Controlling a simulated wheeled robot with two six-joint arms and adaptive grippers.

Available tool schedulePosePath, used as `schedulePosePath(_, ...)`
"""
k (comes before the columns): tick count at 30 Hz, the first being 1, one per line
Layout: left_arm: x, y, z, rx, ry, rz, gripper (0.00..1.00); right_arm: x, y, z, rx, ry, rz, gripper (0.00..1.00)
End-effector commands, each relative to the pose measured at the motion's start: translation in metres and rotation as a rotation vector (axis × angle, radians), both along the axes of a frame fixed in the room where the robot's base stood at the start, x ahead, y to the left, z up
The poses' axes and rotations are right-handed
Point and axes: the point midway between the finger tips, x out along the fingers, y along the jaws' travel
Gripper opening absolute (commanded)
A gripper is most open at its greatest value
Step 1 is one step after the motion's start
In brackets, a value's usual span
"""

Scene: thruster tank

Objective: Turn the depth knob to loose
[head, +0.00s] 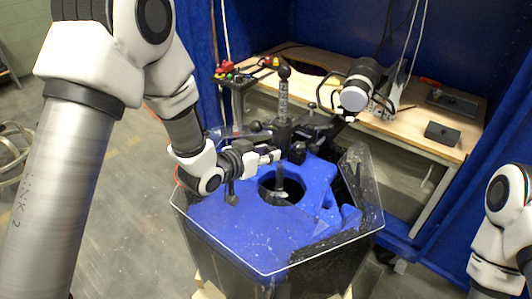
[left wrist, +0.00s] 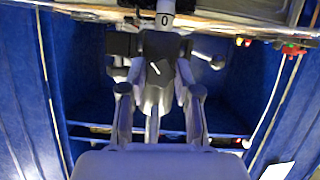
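The depth knob (left wrist: 160,72) is a dark knob with a white pointer line, tilted to the upper left, in the middle of the left wrist view. It sits on the thruster's mount, below a round white piece marked 0. In the head view the black thruster mount (head: 297,150) stands at the back of the tank, and the knob is too small to make out there. My left gripper (head: 268,156) reaches the mount from the left. Its fingers stand apart on either side of the knob; contact is not clear. My right gripper is out of view.
The clear-walled tank (head: 262,272) has a blue top (head: 235,222) with a round hole. Behind it a wooden workbench (head: 405,127) holds a dark box (head: 442,134). A control box (head: 237,80) with red and green buttons stands at the back left. Blue curtains surround the bench.

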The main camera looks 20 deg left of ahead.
Motion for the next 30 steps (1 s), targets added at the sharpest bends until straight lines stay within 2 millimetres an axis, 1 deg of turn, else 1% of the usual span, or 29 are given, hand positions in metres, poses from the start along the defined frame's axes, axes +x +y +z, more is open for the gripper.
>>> schedulePosePath(8, 0.0, 0.0, 0.001, -0.008, 0.002, 0.0, 0.0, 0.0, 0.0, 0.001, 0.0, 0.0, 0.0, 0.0)
schedulePosePath(14, 0.0, 0.001, 0.001, -0.057, 0.021, 0.0, 0.0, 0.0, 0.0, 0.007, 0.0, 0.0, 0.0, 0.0)
schedulePosePath(20, 0.0, 0.002, 0.002, -0.166, 0.061, 0.001, 0.0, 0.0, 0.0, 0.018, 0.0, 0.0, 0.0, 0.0)
schedulePosePath(30, 0.001, 0.003, 0.001, -0.451, 0.164, 0.001, 0.0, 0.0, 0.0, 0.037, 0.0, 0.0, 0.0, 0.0)
